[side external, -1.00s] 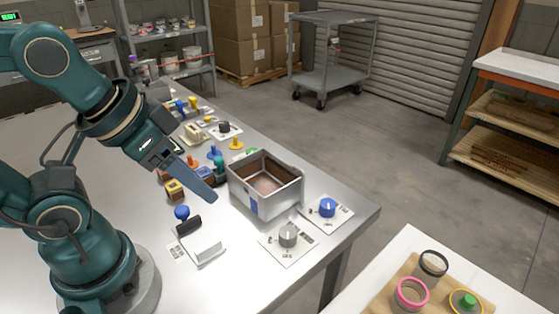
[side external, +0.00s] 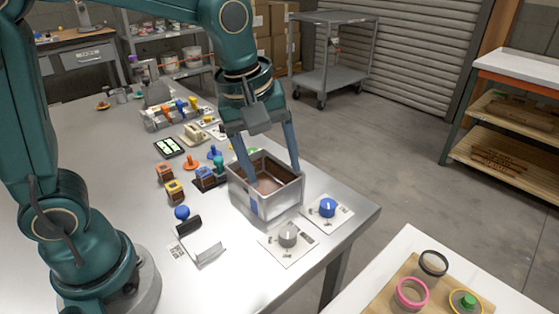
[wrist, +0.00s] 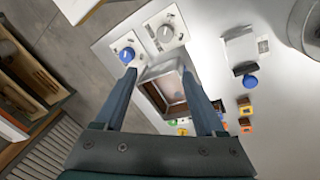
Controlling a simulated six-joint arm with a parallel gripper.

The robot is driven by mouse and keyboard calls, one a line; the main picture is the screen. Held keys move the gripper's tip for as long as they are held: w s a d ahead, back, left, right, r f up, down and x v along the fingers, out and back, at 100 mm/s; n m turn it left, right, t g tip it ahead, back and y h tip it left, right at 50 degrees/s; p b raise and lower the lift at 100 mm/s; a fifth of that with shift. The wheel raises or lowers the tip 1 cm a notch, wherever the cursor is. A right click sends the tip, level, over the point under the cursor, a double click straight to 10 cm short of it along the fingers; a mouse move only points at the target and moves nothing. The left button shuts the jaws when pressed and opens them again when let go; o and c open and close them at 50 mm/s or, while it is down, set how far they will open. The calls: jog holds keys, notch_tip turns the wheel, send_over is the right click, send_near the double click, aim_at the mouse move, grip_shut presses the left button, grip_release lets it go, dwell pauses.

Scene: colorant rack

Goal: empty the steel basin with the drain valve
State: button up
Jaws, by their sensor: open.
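The steel basin (side external: 284,207) is an open square box near the table's front right, with a blue patch on its near side. Its inside looks dark brown with a paler floor; I cannot tell how much liquid it holds. A blue knob (side external: 327,207) and a grey knob (side external: 288,234) sit on white plates beside it. Which one is the drain valve I cannot tell. My gripper (side external: 273,172) points down over the basin, fingers wide apart and empty. In the wrist view the basin (wrist: 151,92) lies between the fingers, with the blue knob (wrist: 127,55) near the left fingertip.
A black-and-metal holder (side external: 208,250) and a blue-topped stamp-like piece (side external: 182,212) stand left of the grey knob. Several small coloured knobs and blocks crowd left of and behind the basin. A second table (side external: 385,270) with rings is at the lower right.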

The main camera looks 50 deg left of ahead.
jog(key=g, duration=0.2)
send_over(288, 233)
jog(key=shift+n, duration=0.3)
jog(key=f, duration=0.6)
jog(key=shift+w+a, duration=0.25)
jog(key=shift+w, duration=0.05)
jog(key=shift+g, duration=0.4)
jog(key=shift+s+d+f, duration=0.15)
jog(key=shift+f, duration=1.75)
jog(key=shift+s+d+f, duration=0.15)
jog(key=shift+f, duration=1.7)
grip_shut()
